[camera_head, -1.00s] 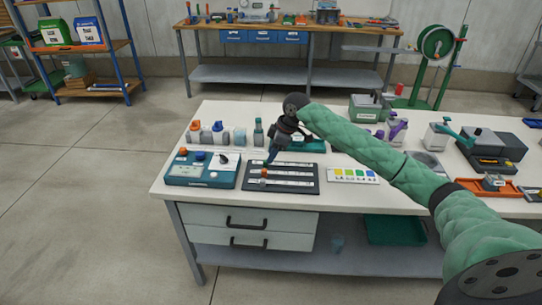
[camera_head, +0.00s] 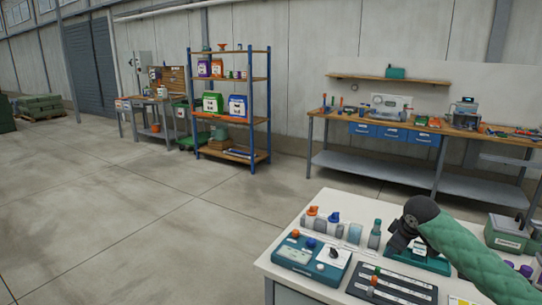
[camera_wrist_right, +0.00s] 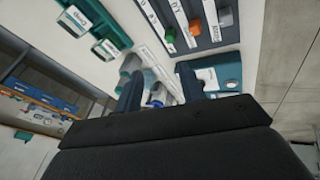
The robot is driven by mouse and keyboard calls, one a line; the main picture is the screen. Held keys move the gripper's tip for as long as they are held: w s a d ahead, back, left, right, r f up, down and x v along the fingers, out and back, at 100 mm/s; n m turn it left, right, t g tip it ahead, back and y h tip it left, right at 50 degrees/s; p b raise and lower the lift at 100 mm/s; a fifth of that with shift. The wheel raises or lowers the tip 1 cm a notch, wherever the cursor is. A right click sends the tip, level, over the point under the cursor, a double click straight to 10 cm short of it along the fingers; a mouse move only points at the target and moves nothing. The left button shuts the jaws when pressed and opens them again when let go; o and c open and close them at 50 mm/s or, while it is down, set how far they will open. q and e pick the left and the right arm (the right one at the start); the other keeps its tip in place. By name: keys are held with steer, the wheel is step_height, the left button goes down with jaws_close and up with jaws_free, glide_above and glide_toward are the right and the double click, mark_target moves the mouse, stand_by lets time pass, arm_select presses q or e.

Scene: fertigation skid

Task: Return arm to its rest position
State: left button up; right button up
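My right arm (camera_head: 465,258) is green and reaches in from the lower right over the white table (camera_head: 275,258). My right gripper (camera_head: 397,242) is dark and partly hidden by its own wrist in the head view. It is above the table's far side, near a teal block (camera_head: 425,262). A dark tray (camera_head: 360,289) with pale labelled strips lies nearer me, carrying a green knob (camera_head: 377,270) and an orange knob (camera_head: 373,281). My left gripper is not in view.
A teal control box (camera_head: 290,258) sits at the table's left. A grey-green box (camera_head: 505,236) stands at right. Open floor lies left, with a shelf rack (camera_head: 251,135) and workbench (camera_head: 345,120) beyond.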

steer(key=s+a+f+m+t, duration=0.2)
steer(key=s+a+f+t, duration=0.1)
steer(key=s+a, duration=0.85)
steer(key=s+a+f+m+g, duration=0.1)
steer(key=s+a+f+g, duration=0.1)
steer(key=s+f, duration=0.6)
steer(key=s+a+f+m+g+y, duration=0.1)
steer(key=s+a+f, duration=0.4)
steer(key=s, duration=1.1)
steer(key=s+a+f+m+g, duration=0.2)
steer(key=s+a+f+g, duration=0.1)
steer(key=s+f, duration=0.7)
steer(key=shift+s+a+f+m+g, duration=0.3)
steer(key=shift+s+a, duration=0.45)
steer(key=shift+s, duration=0.35)
